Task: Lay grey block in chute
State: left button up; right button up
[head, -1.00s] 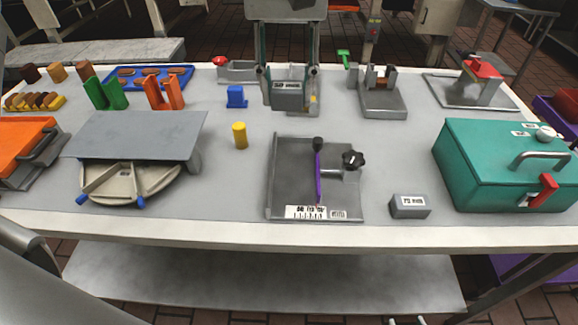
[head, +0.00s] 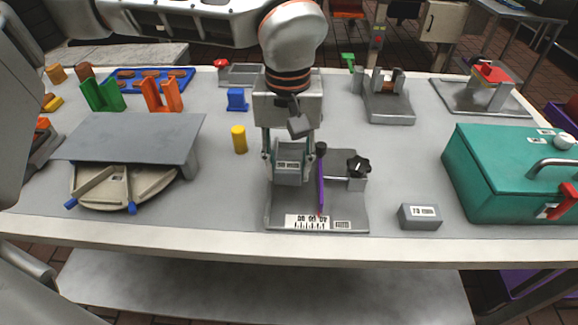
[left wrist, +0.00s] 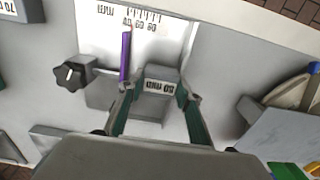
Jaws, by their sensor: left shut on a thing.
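A small grey block (head: 289,173) with a white label sits between the fingers of my left gripper (head: 290,158). The gripper is shut on it. In the left wrist view the block (left wrist: 160,84) shows between the two green-sided fingers (left wrist: 158,92). The block is over the rear left part of a grey tray-like fixture (head: 281,208), which I take as the chute. The fixture has a printed scale at its front, a purple bar (head: 321,185) and a black knob (head: 358,165). The block is left of the purple bar. I cannot tell whether it touches the floor. My right gripper is not in view.
Another labelled grey block (head: 419,217) lies right of the fixture. A teal box (head: 500,170) stands at the right. A yellow cylinder (head: 239,140) stands left of the gripper. A round device under a grey plate (head: 130,137) is at the left.

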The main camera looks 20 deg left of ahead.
pick_arm(q)
jog(key=shift+f, duration=0.25)
jog(key=shift+f, duration=0.3)
jog(key=shift+s+f, duration=0.15)
jog(key=shift+f, duration=0.3)
jog(key=o, duration=1.1)
jog(key=shift+f, duration=0.1)
jog(key=shift+c, duration=0.2)
jog(key=shift+f, duration=0.1)
jog(key=shift+r, duration=0.4)
